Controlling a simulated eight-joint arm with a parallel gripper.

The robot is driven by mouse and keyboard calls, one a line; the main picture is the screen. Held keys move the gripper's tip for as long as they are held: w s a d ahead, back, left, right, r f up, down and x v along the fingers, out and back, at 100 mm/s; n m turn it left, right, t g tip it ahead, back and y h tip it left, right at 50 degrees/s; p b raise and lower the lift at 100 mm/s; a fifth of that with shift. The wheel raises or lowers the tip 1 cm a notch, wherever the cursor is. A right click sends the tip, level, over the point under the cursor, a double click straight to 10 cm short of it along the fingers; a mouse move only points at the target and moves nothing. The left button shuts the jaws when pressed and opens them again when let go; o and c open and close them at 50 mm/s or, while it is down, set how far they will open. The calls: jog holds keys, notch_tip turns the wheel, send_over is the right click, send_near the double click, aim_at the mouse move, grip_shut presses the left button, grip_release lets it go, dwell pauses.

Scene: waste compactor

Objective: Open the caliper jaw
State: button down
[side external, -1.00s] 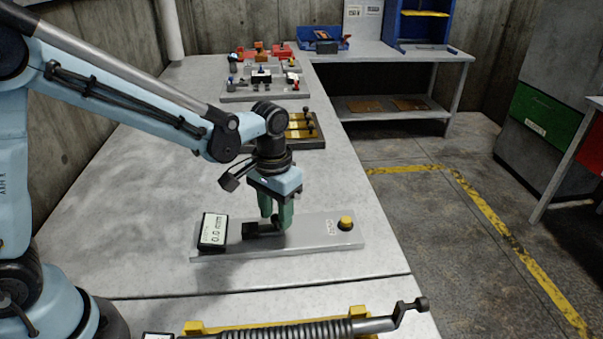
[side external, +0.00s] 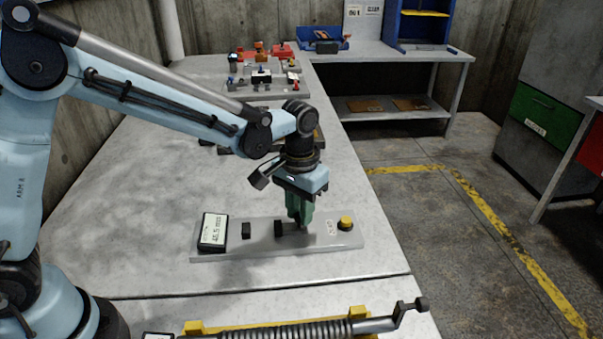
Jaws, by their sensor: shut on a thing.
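The caliper sits on a light grey base plate (side external: 265,239) on the bench. Its small dark fixed jaw (side external: 246,231) stands near the display, and the dark sliding jaw (side external: 279,228) stands apart to its right with a clear gap between them. The display (side external: 212,232) at the left end reads about 46.5 mm, though the digits are small. My gripper (side external: 302,226) points down over the plate, its green fingers shut at the right of the sliding jaw. The fingers hide what they hold, which appears to be part of the sliding jaw.
A yellow button (side external: 346,223) stands at the plate's right end, just right of my gripper. A spring device with a crank (side external: 300,329) lies along the front. Boards with small coloured parts (side external: 265,85) stand at the back. The bench left of the plate is clear.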

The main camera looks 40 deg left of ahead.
jog(key=c, duration=0.9)
grip_release()
jog(key=shift+c, duration=0.2)
notch_tip(320, 180, up, 12)
jog(key=s+a+f+t, duration=0.2)
jog(key=s+a+t, duration=0.5)
jog(key=s+a, duration=0.3)
jog(key=s, duration=0.2)
jog(key=shift+s+a+f, duration=0.3)
jog(key=shift+s+f, duration=0.1)
